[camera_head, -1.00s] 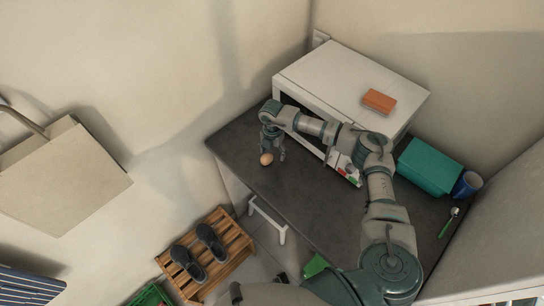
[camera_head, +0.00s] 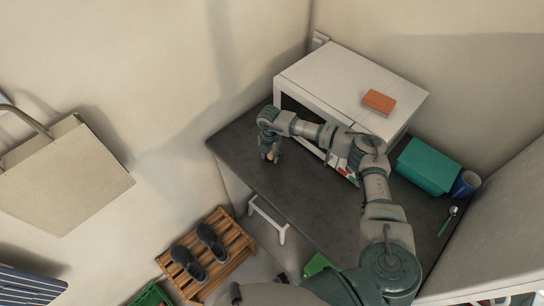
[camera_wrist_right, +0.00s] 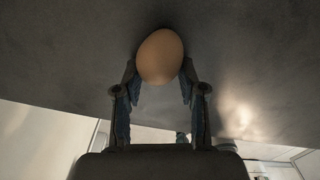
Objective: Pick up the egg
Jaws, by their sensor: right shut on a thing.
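The egg (camera_wrist_right: 160,57) is brown and smooth. In the right wrist view it sits between the two fingertips of my right gripper (camera_wrist_right: 159,82), which touch it on both sides. In the head view the right gripper (camera_head: 270,154) is over the left part of the dark counter (camera_head: 300,196), with the egg (camera_head: 270,155) mostly hidden by the fingers. My right gripper is shut on the egg. I cannot tell whether the egg still touches the counter. My left gripper is not in view.
A white microwave-like box (camera_head: 335,75) with an orange block (camera_head: 378,101) on top stands behind my right arm. A teal box (camera_head: 428,166), a blue cup (camera_head: 466,184) and a green brush (camera_head: 448,221) are at the right. The counter's front middle is clear.

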